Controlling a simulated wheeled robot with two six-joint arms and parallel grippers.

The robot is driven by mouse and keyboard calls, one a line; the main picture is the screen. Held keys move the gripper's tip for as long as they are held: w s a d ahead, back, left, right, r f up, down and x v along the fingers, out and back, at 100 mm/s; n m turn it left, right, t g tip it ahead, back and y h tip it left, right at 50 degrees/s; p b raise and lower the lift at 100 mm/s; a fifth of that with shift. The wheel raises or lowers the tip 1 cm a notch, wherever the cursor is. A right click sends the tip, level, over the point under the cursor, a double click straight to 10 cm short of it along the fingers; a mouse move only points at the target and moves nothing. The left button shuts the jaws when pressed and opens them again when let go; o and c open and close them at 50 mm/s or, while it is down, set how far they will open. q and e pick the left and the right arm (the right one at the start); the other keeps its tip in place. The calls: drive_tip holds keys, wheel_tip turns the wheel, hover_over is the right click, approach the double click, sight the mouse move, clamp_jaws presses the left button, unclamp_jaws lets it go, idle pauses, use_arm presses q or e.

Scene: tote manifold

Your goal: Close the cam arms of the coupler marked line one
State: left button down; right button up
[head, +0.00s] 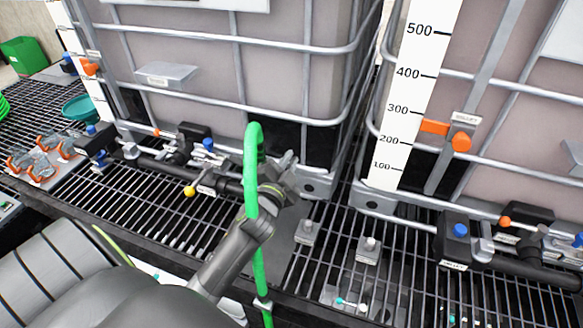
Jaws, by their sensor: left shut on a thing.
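My left gripper (284,184) is in the middle of the head view, in front of the left tank's lower corner. It is shut at the end of a green hose (253,150), which loops up and over in front of it. The piece between the fingers is mostly hidden. A dark valve and pipe run (160,168) with a yellow knob (189,191) lies just left of the gripper. No line one marking can be read, and I cannot make out the coupler's cam arms. My right gripper is not in view.
Two caged tanks (235,39) stand behind a black grating (180,225). A white scale (408,95) stands before the right tank. Another valve (459,240) sits at right. Orange-and-grey fittings (42,165) lie on a board at far left, near a teal bowl (80,108).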

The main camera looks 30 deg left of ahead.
use_arm(q)
drive_tip(key=shift+s+a+r+n+b, duration=0.1)
drive_tip(key=shift+a+r+n+b, duration=0.2)
drive_tip(key=shift+n, duration=0.75)
drive_tip(key=shift+s+a+r+n+b, duration=0.15)
drive_tip(key=shift+a+n+b, duration=0.25)
drive_tip(key=shift+n, duration=0.7)
drive_tip(key=shift+a+r+n+b, duration=0.3)
drive_tip(key=shift+a+n, duration=0.1)
drive_tip(key=shift+n, duration=0.65)
drive_tip(key=c, duration=1.5)
unclamp_jaws()
